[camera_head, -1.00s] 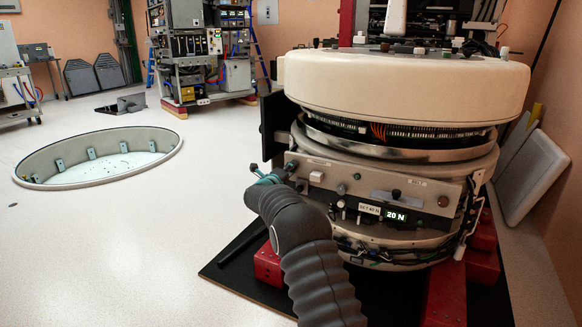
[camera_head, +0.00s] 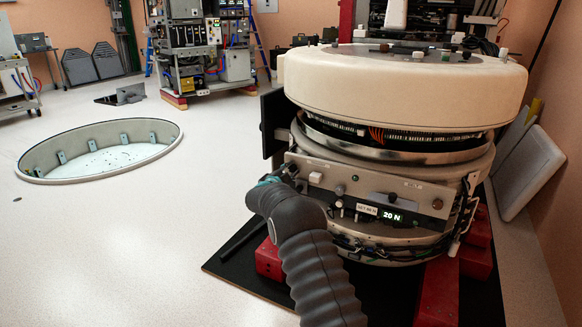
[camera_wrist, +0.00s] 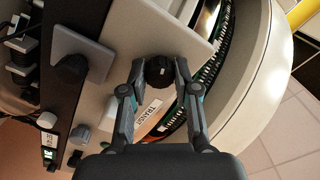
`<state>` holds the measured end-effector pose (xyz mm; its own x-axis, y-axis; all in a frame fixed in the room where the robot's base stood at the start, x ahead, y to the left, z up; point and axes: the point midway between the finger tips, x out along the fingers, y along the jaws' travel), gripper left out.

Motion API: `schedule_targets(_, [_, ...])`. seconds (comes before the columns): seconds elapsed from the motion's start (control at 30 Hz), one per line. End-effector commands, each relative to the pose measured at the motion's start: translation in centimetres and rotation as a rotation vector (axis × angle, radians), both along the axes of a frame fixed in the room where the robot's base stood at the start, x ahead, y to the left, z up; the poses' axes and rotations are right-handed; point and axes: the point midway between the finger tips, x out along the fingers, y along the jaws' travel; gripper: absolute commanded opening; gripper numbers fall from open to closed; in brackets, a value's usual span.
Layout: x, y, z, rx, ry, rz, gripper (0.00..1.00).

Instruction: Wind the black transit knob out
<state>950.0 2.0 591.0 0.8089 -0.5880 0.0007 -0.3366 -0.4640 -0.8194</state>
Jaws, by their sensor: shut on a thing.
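The black transit knob (camera_wrist: 160,71) sits on the pale panel in the wrist view, with a white pointer mark on its face. A label reading TRANSIT (camera_wrist: 150,116) lies just below it. My gripper (camera_wrist: 160,74) is shut on the knob, one finger on each side. In the head view my gripper (camera_head: 284,173) is at the left end of the front panel (camera_head: 365,192) of the round cream-topped machine (camera_head: 400,85). The knob is mostly hidden there by the gripper.
Another black knob (camera_wrist: 72,68) stands on a grey plate. The panel's display (camera_head: 391,216) reads 20 N. Red supports (camera_head: 440,290) and a black mat lie beneath the machine. A round floor pit (camera_head: 100,178) is at left; the floor between is clear.

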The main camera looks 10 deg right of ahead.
Motion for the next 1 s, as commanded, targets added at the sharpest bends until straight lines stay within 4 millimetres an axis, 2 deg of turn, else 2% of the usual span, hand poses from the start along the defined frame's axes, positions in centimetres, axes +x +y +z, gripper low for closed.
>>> schedule_targets(0.03, [0.07, -0.10, 0.48, -0.035, 0.023, 0.000, 0.00])
schedule_targets(1.0, [0.07, -0.14, 0.16, -0.766, 0.555, -0.002, 0.00])
